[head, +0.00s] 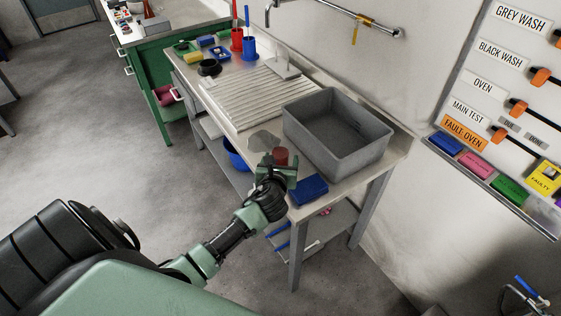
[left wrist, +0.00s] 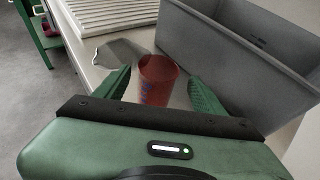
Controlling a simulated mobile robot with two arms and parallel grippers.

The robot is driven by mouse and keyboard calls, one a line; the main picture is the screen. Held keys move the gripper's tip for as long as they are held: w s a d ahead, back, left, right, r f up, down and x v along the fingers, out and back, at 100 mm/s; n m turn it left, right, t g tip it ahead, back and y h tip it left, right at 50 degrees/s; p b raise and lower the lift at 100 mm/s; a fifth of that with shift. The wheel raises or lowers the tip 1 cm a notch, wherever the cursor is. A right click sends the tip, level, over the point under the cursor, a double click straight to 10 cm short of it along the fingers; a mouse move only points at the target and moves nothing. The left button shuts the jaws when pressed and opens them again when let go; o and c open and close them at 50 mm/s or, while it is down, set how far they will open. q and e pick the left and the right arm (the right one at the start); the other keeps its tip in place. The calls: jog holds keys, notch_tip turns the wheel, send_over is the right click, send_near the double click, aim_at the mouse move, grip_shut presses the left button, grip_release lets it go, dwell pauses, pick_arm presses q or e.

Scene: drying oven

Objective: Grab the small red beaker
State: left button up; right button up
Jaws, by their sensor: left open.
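The small red beaker (head: 281,156) stands upright on the bench, close to the front of the grey tub. In the left wrist view the red beaker (left wrist: 158,78) is between the two green fingers of my left gripper (left wrist: 160,90). The fingers are open, with a gap visible on each side of the beaker. In the head view my left gripper (head: 278,168) is at the bench's front edge, right by the beaker and hiding its lower part. My right gripper is in neither view.
The grey tub (head: 362,158) stands just behind and right of the beaker. A blue box (head: 309,189) lies right of the gripper, near the bench edge. A grey flat piece (head: 263,141) and a ribbed drainboard (head: 255,98) lie to the left.

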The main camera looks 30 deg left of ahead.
aim_at(281, 156)
pick_arm(q)
jog(key=x, duration=0.4)
jog(key=f+x, duration=0.1)
jog(key=x, duration=0.1)
jog(key=shift+s+a+f, duration=0.1)
jog(key=shift+a+f, duration=0.05)
jog(key=shift+f, duration=0.05)
jog(key=c, duration=1.4)
